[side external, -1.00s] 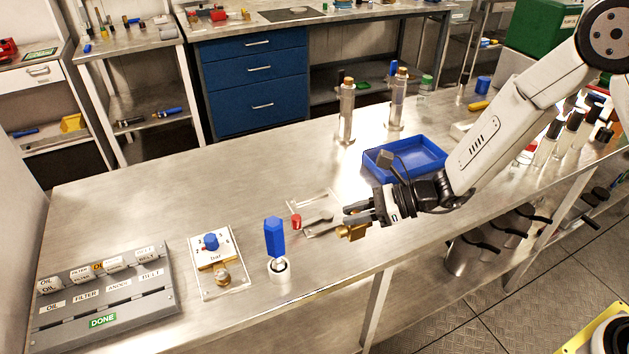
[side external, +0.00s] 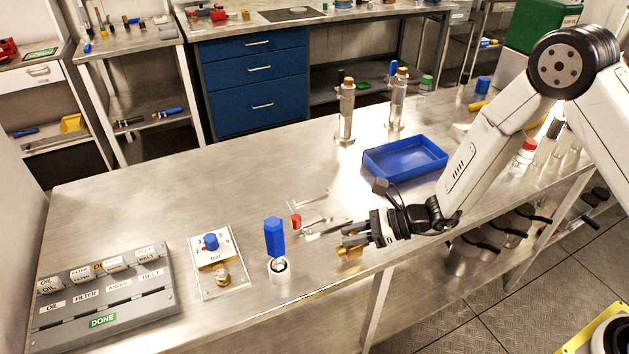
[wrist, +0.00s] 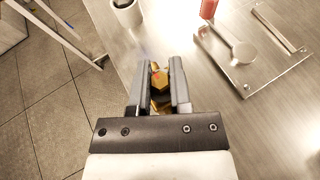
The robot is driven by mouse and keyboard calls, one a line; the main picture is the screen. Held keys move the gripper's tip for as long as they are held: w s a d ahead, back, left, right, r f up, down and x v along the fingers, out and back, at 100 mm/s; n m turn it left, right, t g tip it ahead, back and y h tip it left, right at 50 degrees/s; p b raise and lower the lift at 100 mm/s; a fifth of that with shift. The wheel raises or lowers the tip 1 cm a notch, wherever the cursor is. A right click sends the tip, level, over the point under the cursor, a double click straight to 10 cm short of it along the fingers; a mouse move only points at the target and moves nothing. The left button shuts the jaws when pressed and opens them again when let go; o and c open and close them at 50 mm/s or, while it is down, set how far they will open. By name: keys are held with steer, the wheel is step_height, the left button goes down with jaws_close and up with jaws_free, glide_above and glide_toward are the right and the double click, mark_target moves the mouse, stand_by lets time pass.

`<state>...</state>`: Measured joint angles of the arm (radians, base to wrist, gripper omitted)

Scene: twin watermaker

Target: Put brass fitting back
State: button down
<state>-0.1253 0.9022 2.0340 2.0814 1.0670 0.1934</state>
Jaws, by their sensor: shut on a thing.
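The brass fitting (wrist: 160,84) is between the jaws of my gripper (wrist: 162,70) in the wrist view, and the jaws are shut on it. In the side external view my gripper (side external: 345,238) is low over the front part of the steel bench, and the brass fitting (side external: 349,252) shows just below the fingers, near the front edge. I cannot tell whether the fitting touches the bench. A clear plate with a red-handled part (side external: 297,221) lies just behind my gripper.
A blue-handled tool stands in a white cup (side external: 279,270) left of my gripper. Further left are a gauge plate with a blue knob (side external: 211,241) and a grey labelled rack (side external: 105,300). A blue tray (side external: 405,160) and steel cylinders (side external: 346,110) stand behind. Bare bench lies between.

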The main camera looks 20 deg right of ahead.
steer(key=shift+f, duration=0.6)
steer(key=shift+f, duration=0.1)
steer(key=c, duration=0.6)
jaws_free()
steer(key=shift+f, duration=0.1)
steer(key=shift+o, duration=0.2)
steer(key=shift+r, duration=0.2)
steer(key=v, duration=1.2)
steer(key=shift+s, duration=0.2)
